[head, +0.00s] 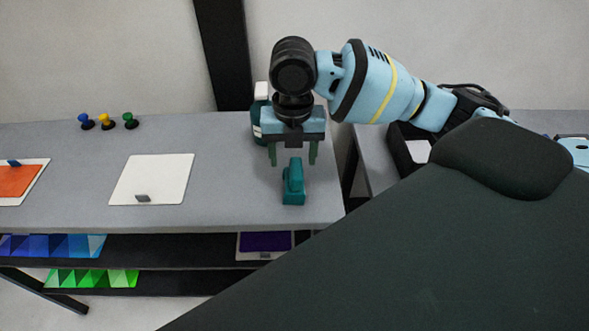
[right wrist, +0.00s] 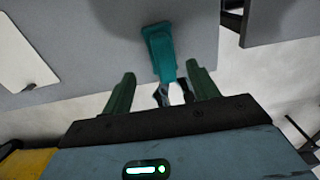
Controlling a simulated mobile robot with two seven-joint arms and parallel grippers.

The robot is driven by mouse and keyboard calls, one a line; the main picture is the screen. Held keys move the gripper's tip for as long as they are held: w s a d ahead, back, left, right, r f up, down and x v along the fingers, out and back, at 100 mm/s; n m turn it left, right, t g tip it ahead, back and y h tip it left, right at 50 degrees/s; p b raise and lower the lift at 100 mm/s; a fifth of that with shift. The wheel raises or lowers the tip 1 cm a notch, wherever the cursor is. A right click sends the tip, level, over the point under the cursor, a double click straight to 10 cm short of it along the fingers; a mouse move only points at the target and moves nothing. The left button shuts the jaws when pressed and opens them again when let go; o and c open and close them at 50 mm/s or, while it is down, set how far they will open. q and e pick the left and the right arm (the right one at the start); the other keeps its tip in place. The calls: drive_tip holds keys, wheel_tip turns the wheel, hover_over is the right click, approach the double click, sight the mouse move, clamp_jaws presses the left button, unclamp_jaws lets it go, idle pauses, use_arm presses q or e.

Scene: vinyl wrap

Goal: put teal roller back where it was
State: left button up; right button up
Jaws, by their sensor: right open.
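The teal roller (head: 293,183) stands on the grey table near its front right corner. My right gripper (head: 292,162) is open, its two green fingers pointing down just above and behind the roller in the head view. In the right wrist view the roller (right wrist: 160,48) shows ahead of and between the open fingers of the right gripper (right wrist: 160,88), and nothing appears held. I cannot tell whether a finger touches it. My left gripper is not in view.
A teal bottle with a white cap (head: 261,118) stands behind the gripper. A white sheet (head: 152,180), an orange sheet (head: 18,182) and blue, yellow and green knobbed pieces (head: 105,121) are on the table. Colour swatches (head: 50,246) lie on shelves below. A gap separates the right table.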

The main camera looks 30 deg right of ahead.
wheel_tip(320, 180, up, 6)
idle(0.7)
